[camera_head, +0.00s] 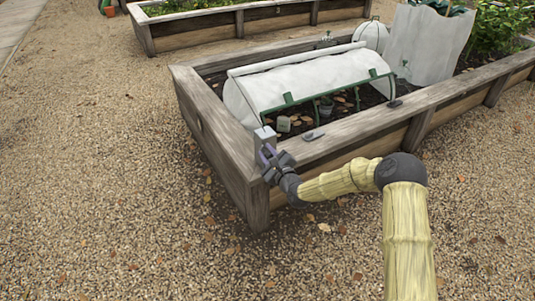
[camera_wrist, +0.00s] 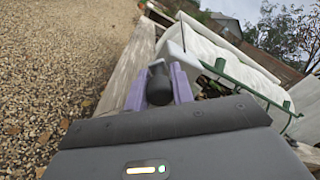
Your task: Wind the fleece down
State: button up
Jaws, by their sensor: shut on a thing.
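The white fleece (camera_head: 310,82) lies over a low tunnel at the near end of the raised bed, with a pale roll (camera_head: 296,60) along its top. Its front edge carries a green bar (camera_head: 328,92) with clips, partway up, and the front below is open. My gripper (camera_head: 267,157) is at the bed's near corner, beside a grey upright block (camera_head: 264,136). In the wrist view, the purple fingers (camera_wrist: 158,90) are shut on a dark knob (camera_wrist: 159,82). The fleece (camera_wrist: 225,48) and green bar (camera_wrist: 245,86) show to the right. The knob's mounting is hidden.
The raised bed's wooden rim (camera_head: 365,122) runs beside my arm, with small dark fittings (camera_head: 312,136) on it. Small pots (camera_head: 326,108) and leaves lie under the tunnel. A white upright sheet (camera_head: 425,48) stands behind. Gravel (camera_head: 110,170) is open to the left.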

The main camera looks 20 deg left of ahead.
jog(key=shift+s+f+n, duration=0.1)
jog(key=shift+f+n, duration=0.1)
jog(key=shift+n, duration=0.2)
jog(key=w+d+f+n+b, duration=0.1)
jog(key=f+n, duration=0.3)
jog(key=n, duration=1.1)
jog(key=w+d+f+n+g+y+b, duration=0.1)
jog(key=w+d+f+n+b, duration=0.1)
jog(key=n, duration=1.3)
jog(key=shift+w+d+f, duration=0.4)
jog(key=shift+w+f, duration=0.3)
jog(key=shift+f, duration=0.4)
jog(key=o, duration=0.9)
jog(key=shift+w, duration=0.1)
